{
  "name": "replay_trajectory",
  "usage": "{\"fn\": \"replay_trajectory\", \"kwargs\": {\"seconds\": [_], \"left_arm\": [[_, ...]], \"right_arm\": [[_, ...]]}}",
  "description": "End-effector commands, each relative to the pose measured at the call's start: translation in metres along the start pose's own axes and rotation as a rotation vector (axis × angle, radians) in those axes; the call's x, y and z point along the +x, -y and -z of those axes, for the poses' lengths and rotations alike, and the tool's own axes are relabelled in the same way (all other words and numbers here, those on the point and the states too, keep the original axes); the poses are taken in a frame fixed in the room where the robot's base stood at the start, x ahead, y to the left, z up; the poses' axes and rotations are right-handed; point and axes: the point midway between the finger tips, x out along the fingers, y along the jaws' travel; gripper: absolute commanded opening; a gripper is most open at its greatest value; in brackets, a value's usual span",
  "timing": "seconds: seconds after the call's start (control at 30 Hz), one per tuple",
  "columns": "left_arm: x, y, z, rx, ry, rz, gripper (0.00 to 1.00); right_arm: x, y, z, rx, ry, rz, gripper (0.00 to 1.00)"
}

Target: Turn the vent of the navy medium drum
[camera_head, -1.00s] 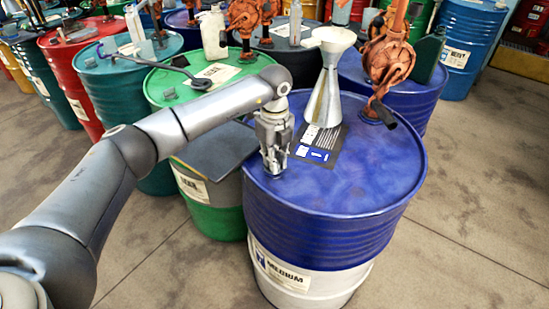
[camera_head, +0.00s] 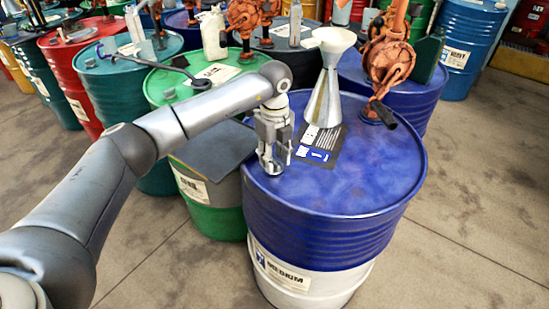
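The navy medium drum (camera_head: 345,195) stands upright at the centre, with a dark blue upper body and a white lower band with a "MEDIUM" label (camera_head: 283,272). My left gripper (camera_head: 273,168) points down at the left part of its lid, close to the rim. Its fingers show a small gap between them, and their tips are at lid height. The vent is not distinguishable; the fingers cover that spot, so I cannot tell whether they grip it. My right gripper is out of view.
A metal funnel (camera_head: 326,90) stands on the lid beside a dark label sheet (camera_head: 322,147). A rusty orange pump (camera_head: 388,62) is at the lid's back right. A green drum (camera_head: 213,220) stands close at left; the floor at right is clear.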

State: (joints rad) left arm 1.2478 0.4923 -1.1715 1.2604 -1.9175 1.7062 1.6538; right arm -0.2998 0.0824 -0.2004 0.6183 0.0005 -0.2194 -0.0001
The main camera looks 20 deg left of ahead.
Motion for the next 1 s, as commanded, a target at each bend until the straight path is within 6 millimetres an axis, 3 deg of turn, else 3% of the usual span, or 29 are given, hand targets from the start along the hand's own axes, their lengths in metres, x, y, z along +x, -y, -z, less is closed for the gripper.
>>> {"fn": "replay_trajectory", "kwargs": {"seconds": [0.3, 0.5, 0.7, 1.0], "left_arm": [[-0.066, 0.001, -0.001, -0.001, 0.002, 0.005, 0.36], [-0.099, 0.001, -0.001, -0.002, 0.001, 0.004, 0.36], [-0.112, 0.000, -0.001, -0.001, 0.000, 0.003, 0.36], [-0.112, 0.000, 0.000, -0.001, 0.000, 0.002, 0.36]], "right_arm": [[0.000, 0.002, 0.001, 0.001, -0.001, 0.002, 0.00], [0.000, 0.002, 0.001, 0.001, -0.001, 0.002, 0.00], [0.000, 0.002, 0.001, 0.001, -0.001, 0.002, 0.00], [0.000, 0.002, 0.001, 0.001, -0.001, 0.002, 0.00]]}}
